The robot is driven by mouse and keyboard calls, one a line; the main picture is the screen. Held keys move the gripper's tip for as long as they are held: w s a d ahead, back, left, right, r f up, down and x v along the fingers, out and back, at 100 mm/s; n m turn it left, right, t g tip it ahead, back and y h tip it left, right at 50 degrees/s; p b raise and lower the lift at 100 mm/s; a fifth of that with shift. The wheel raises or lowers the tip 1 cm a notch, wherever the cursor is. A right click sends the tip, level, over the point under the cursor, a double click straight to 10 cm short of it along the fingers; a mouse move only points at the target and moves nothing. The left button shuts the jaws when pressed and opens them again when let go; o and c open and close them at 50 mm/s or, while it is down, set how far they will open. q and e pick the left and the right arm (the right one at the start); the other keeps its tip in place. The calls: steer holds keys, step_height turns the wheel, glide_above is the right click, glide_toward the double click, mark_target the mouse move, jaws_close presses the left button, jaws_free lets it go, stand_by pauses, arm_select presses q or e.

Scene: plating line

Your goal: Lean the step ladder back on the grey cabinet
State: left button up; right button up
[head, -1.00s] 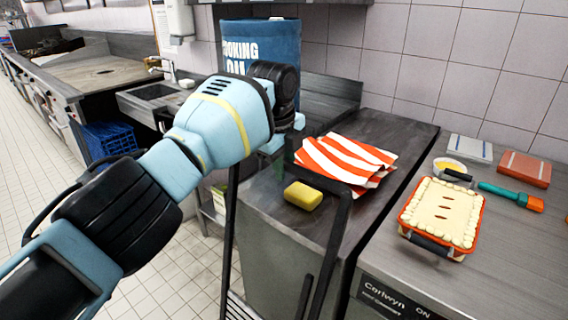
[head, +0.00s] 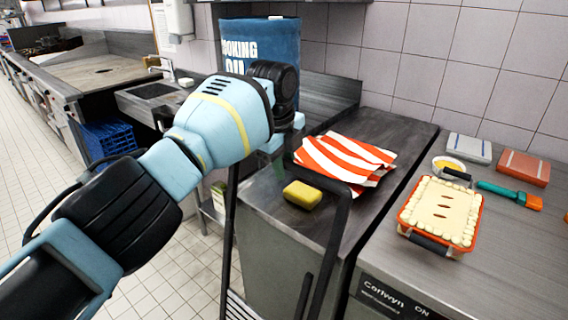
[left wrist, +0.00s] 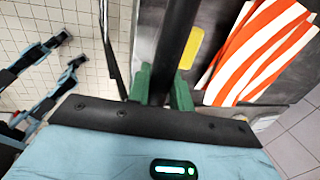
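The step ladder (head: 337,235) is a black frame standing upright or nearly so in front of the grey cabinet (head: 268,240). My left gripper (head: 277,150) is at the ladder's top, partly hidden by my own wrist in the head view. In the left wrist view, the green fingers (left wrist: 162,92) stand on either side of the dark ladder bar (left wrist: 173,45), closed on it. Whether the ladder touches the cabinet cannot be told. Its feet are out of view. My right gripper is not in view.
A yellow sponge (head: 302,194) and a red-and-white striped cloth (head: 345,160) lie on the cabinet top close to the ladder. A blue cooking oil drum (head: 260,40) stands behind. A pie in a red dish (head: 441,210) sits on the right counter. Tiled floor at left is clear.

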arm_select(q)
steer(key=o, duration=0.5)
step_height(320, 180, down, 2)
steer(key=shift+c, duration=0.2)
steer(key=shift+o, duration=0.4)
steer(key=shift+r, duration=0.15)
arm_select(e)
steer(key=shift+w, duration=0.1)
arm_select(q)
steer(key=shift+f, duration=0.2)
steer(key=shift+r, duration=0.15)
steer(key=r, duration=0.3)
steer(key=shift+s+a+r, duration=0.15)
steer(key=shift+a+r, duration=0.05)
steer(key=shift+s+a+r, duration=0.15)
steer(key=shift+s+r, duration=0.05)
steer(key=shift+r, duration=0.95)
steer(key=shift+s+a+r, duration=0.1)
steer(key=shift+s+r, duration=0.1)
steer(key=shift+r, duration=0.9)
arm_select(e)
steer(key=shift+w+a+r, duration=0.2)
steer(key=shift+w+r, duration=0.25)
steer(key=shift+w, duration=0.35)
